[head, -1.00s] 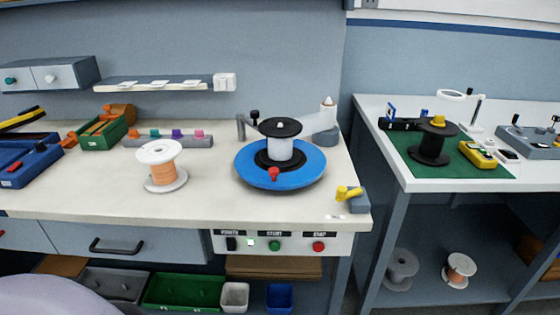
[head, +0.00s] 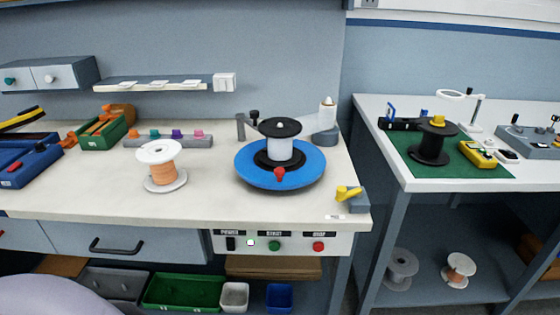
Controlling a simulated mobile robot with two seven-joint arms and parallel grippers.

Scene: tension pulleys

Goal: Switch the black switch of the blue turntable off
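The blue turntable (head: 308,176) stands on the right part of the workbench and carries a white spool with black flanges (head: 282,149). A red knob (head: 280,174) sits on its front. The control panel (head: 283,253) on the bench front holds a black switch (head: 230,243) under a label that seems to read POWER. Beside it are a white, lit-looking indicator (head: 250,242), a green button (head: 274,246) and a red button (head: 318,246). The exact position of the switch is too small to tell. Neither of my grippers is in view.
An orange wire spool (head: 162,170) stands on the workbench (head: 90,190) left of the turntable. A yellow lever (head: 348,192) sits at the right front corner. A drawer handle (head: 108,246) sticks out left of the panel. Bins (head: 184,291) lie below.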

